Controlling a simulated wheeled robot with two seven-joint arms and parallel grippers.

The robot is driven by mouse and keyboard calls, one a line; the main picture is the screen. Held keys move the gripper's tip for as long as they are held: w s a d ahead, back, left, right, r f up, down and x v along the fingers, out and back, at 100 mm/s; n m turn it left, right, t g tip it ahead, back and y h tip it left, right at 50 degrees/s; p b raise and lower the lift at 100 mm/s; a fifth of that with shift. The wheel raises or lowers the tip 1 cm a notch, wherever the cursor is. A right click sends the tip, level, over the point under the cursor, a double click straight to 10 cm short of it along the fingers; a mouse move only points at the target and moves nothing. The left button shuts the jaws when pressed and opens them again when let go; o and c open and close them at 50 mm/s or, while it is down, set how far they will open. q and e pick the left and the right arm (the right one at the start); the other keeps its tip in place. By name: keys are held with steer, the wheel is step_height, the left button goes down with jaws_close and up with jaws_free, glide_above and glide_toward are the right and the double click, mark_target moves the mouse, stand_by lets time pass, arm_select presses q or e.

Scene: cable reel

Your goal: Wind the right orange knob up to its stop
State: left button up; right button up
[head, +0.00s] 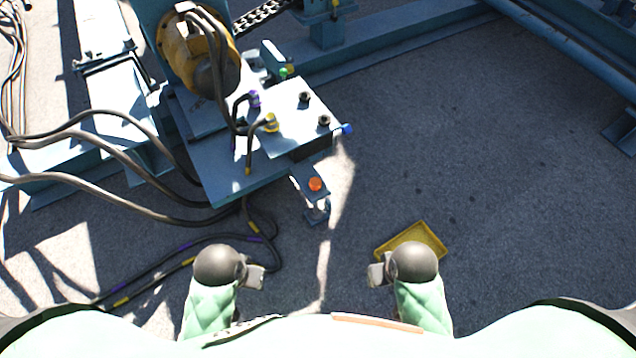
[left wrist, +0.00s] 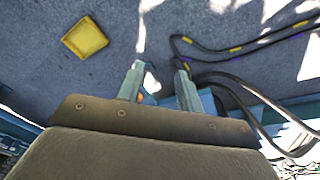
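One orange knob (head: 315,184) shows in the head view, on a small blue bracket at the front corner of the reel machine. I see no second orange knob, and I cannot tell how far this one is wound. My left gripper (head: 256,276) is below and left of the knob, apart from it. In the left wrist view its fingers (left wrist: 159,82) stand apart with nothing held. A small bit of orange (left wrist: 141,98) shows between them, mostly hidden behind the gripper. My right gripper (head: 376,274) is below and right of the knob, apart from it; its fingers are unclear.
A yellow tray (head: 423,236) lies on the floor beside my right gripper, and shows in the left wrist view (left wrist: 86,39). Dark cables (head: 190,252) run over the floor at left. The blue machine plate (head: 225,168) carries plugs and a blue knob (head: 347,129). Floor at right is clear.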

steer(key=shift+s+d+f, duration=0.15)
steer(key=shift+s+f, duration=0.05)
steer(key=shift+s, duration=0.1)
